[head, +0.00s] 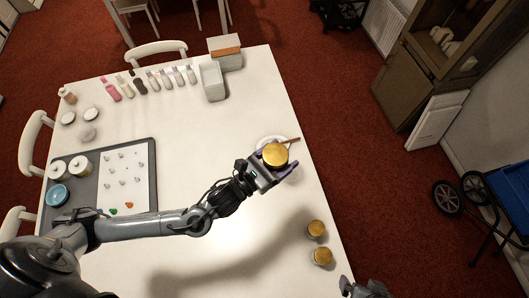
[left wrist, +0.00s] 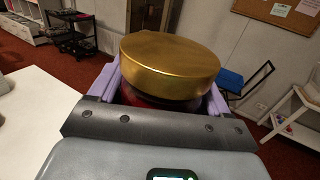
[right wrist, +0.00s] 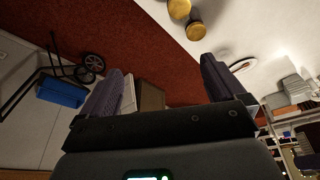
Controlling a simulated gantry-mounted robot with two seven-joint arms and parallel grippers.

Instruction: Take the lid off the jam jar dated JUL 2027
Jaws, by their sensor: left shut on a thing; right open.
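My left gripper (head: 275,163) is shut on a jam jar with a gold lid (head: 275,154), held up over the right part of the table. In the left wrist view the lid (left wrist: 170,62) is on the jar and dark red glass (left wrist: 160,100) shows below it between the fingers. No date can be read on it. Two more gold-lidded jars, one farther (head: 316,229) and one nearer (head: 322,256), stand by the table's right edge; their labels are not readable. My right gripper (right wrist: 160,80) is open and empty, near the table's front right corner, partly in the head view.
A white dish (head: 264,140) with a wooden-handled tool lies behind the held jar. A grey tray (head: 152,180) with a white sheet, canisters and a blue bowl (head: 57,194) are at the left. Bottles and boxes line the back. The table's middle is clear.

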